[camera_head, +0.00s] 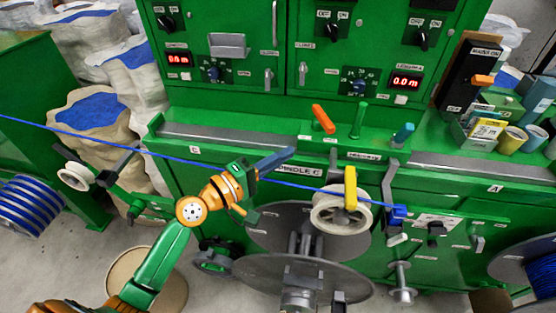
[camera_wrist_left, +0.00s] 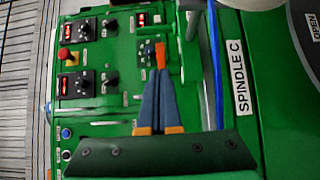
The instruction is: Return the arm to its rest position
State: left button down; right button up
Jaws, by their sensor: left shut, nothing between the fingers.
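My left arm (camera_head: 158,262) reaches up from the lower left in the head view. Its gripper (camera_head: 290,152) is shut and empty, pointing right in front of the green machine (camera_head: 240,127). In the left wrist view the two blue fingers (camera_wrist_left: 159,75) lie together with nothing between them. The blue cable (camera_head: 100,139) runs taut from the left edge, passes by the gripper, and ends near a blue block (camera_head: 397,212) at the right. In the left wrist view the cable (camera_wrist_left: 217,70) runs beside the fingers, apart from them in the picture. My right gripper is not in view.
A white roller (camera_head: 325,215) with a yellow handle (camera_head: 350,188) and the grey spindle reel (camera_head: 265,267) stand below the gripper. An orange lever (camera_head: 323,119) and a green lever (camera_head: 359,120) rise from the ledge. Sacks (camera_head: 85,112) stand at left; bare floor shows lower left.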

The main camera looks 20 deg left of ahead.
pick_arm(q)
jog(key=s+d+f+m+g+y, duration=0.3)
jog(key=s+f+m+g, duration=0.4)
jog(key=s+f+m, duration=0.5)
jog(key=s+a+f+m+g+y, duration=0.1)
jog(key=s+a+f+g+y, duration=0.4)
jog(key=s+f, duration=0.5)
jog(key=s+a+f+g+y, duration=0.1)
jog(key=s+f, duration=0.1)
jog(key=f, duration=0.6)
jog(key=s+a+f, duration=0.1)
jog(key=s+f, duration=0.1)
jog(key=f, duration=0.6)
jog(key=s+a+f+m+g, duration=0.1)
jog(key=s+a+f, duration=0.1)
jog(key=s+f, duration=0.8)
jog(key=shift+s+y, duration=0.3)
jog(key=shift+s, duration=0.7)
